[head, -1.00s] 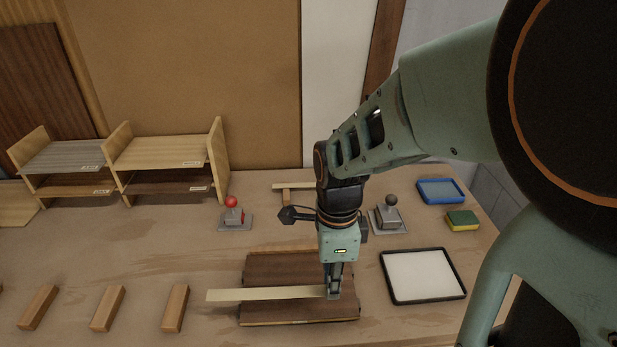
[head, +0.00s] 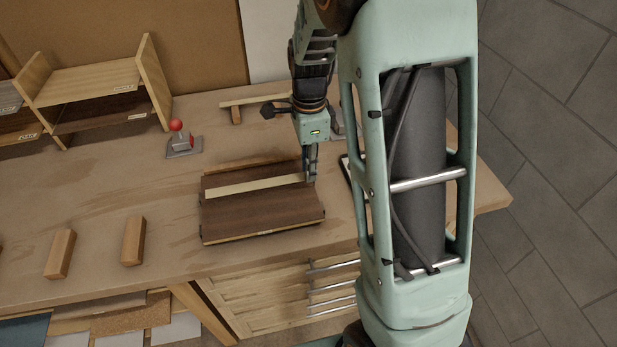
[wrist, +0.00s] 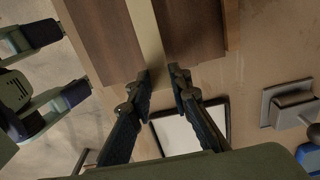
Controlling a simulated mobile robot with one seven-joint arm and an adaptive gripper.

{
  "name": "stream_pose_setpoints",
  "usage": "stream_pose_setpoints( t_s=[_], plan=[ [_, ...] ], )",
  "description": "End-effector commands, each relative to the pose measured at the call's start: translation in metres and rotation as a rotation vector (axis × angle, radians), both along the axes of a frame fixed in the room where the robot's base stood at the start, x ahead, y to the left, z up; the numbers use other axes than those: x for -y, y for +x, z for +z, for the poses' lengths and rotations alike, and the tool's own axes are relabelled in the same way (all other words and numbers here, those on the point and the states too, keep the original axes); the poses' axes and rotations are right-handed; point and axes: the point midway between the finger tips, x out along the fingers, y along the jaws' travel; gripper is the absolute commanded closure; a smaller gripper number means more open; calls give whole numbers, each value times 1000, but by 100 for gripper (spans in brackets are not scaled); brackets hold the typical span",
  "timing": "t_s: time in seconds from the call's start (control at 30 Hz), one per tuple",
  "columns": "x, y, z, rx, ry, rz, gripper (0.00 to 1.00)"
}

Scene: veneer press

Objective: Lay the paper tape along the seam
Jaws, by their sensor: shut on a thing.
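A pale, narrow strip of paper tape (head: 255,186) runs crosswise over the dark brown veneer (head: 265,212), from near its left edge to its right side. My gripper (head: 311,178) is shut on the tape's right end, at the veneer's right edge. In the wrist view the tape (wrist: 146,30) runs away from between the fingertips (wrist: 160,84), with brown veneer (wrist: 195,30) on both sides. The seam itself does not show; the tape may cover it. I cannot tell whether the tape touches the veneer along its length.
A black-rimmed tray with a white pad (wrist: 178,136) lies just beyond the veneer's right side. A red-knobbed tool (head: 183,138) stands behind left. Wooden blocks (head: 133,241) lie front left, and a shelf (head: 95,90) stands at the back left.

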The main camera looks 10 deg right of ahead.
Motion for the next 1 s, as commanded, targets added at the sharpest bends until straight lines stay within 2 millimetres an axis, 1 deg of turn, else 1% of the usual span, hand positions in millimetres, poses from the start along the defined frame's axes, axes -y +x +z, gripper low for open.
stream_pose_setpoints(
  t_s=[0.03,0.1,0.2,0.47,0.8,0.83,0.97,1.0],
  plan=[
    [0,-1,-12,-2,0,0,89],
    [-1,-1,-22,-1,0,0,89],
    [-1,-1,-31,-1,0,1,89],
    [-1,-1,-29,-1,0,1,89],
    [-1,-1,-39,-2,0,1,89],
    [-1,-1,-39,-1,0,1,80],
    [-1,-1,-38,-1,0,1,66],
    [-1,-1,-38,-1,0,1,65]
  ],
)
